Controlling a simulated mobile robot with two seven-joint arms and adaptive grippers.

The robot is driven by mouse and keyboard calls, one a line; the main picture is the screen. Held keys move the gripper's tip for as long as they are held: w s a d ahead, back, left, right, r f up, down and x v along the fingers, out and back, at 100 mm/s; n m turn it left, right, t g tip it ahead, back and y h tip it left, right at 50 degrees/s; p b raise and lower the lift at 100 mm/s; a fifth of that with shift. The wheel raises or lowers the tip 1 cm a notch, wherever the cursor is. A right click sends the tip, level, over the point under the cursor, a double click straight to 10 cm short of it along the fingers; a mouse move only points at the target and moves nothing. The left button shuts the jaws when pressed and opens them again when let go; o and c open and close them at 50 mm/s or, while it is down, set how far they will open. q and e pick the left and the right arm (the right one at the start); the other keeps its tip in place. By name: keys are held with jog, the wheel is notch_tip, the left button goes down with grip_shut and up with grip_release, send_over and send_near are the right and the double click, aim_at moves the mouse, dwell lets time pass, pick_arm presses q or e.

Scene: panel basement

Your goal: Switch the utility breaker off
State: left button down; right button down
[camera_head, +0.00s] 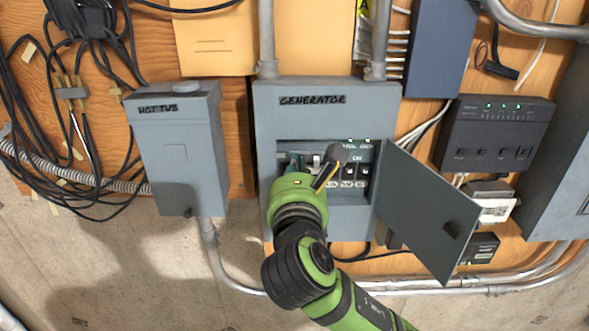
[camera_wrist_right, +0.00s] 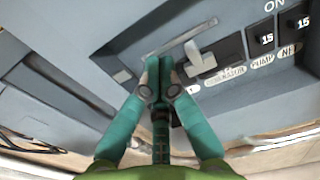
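The grey panel marked GENERATOR (camera_head: 327,100) is on the wall in the middle of the head view, its door (camera_head: 425,210) swung open to the right. Inside is a row of breakers; a white lever (camera_wrist_right: 200,59) above the GENERATOR label shows in the right wrist view. My right gripper (camera_wrist_right: 160,75) is at the left end of this row, just left of that lever, with its teal fingertips together. I cannot tell whether they touch a lever. The utility breaker is not identifiable; the fingers cover the spot left of the GENERATOR breaker. My left gripper is out of view.
A grey HOT TUB box (camera_head: 180,150) hangs left of the panel, with loose black cables beyond it. A black unit with green lights (camera_head: 495,132) is to the right. The open door stands out right of my arm. Conduits run above and below.

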jog(key=shift+s+f+b, duration=0.1)
jog(key=shift+f+b, duration=0.2)
jog(key=shift+f, duration=0.5)
dwell(0.7)
jog(key=shift+r, duration=0.15)
jog(key=shift+r+p, duration=0.2)
jog(key=shift+p, duration=0.15)
dwell(0.3)
jog(key=s, duration=0.7)
dwell(0.4)
jog(key=shift+w+f, duration=0.1)
